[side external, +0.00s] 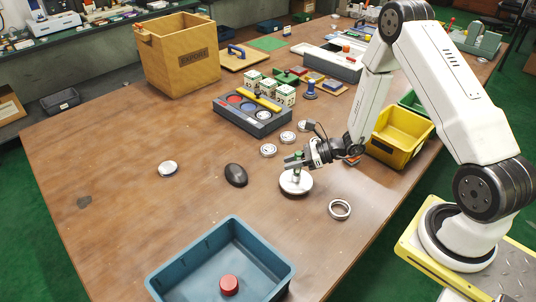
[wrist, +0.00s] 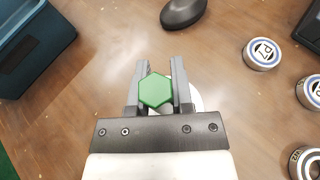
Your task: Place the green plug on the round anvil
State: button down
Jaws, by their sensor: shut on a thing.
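The green plug (wrist: 156,90) has a hexagonal green head, seen from above between my gripper's fingers in the wrist view. My gripper (side external: 295,160) is shut on it, and a bit of the plug's green (side external: 299,154) shows at the fingers in the side view. The round anvil (side external: 296,186) is a pale disc on the table directly under my gripper. In the wrist view part of the anvil (wrist: 196,103) shows beside the right finger; the rest is hidden by plug and gripper. I cannot tell whether the plug touches the anvil.
A blue bin (side external: 178,268) holding a red plug (side external: 229,285) stands at the front. A black oval object (side external: 235,175) lies left of the anvil, a metal ring (side external: 340,201) to its right. Several bearings (side external: 268,151) and a dark tray (side external: 230,121) lie behind. A yellow bin (side external: 398,153) is at right.

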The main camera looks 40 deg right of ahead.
jog(key=shift+f, duration=0.1)
jog(key=c, duration=0.9)
grip_release()
jog(key=shift+f, duration=0.1)
jog(key=shift+c, duration=0.2)
jog(key=o, duration=0.4)
jog(key=shift+o, duration=0.2)
jog(key=shift+r, duration=0.2)
jog(key=v, duration=1.2)
jog(key=shift+a, duration=0.1)
